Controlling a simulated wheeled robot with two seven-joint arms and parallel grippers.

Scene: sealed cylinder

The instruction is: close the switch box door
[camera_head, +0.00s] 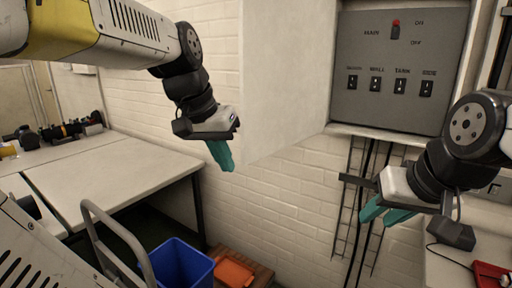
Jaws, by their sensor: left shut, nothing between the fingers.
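The switch box (401,112) is on the white brick wall at the upper right, with a grey panel, a red-tipped main switch and several black switches facing me. Its pale door (288,75) stands open at the left side of the box and swings out toward me. My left gripper (221,155) is shut and empty, with teal fingers pointing down just left of the door's outer edge. I cannot tell whether it touches the door. My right gripper (385,214) is below the box at the right, with two separate teal fingertips and nothing seen between them.
Black cables (364,200) run down the wall below the box. A white table (118,170) stands at the left. A blue bin (181,264) and an orange container (233,272) are at the bottom. A counter with a red tray (490,277) is at the lower right.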

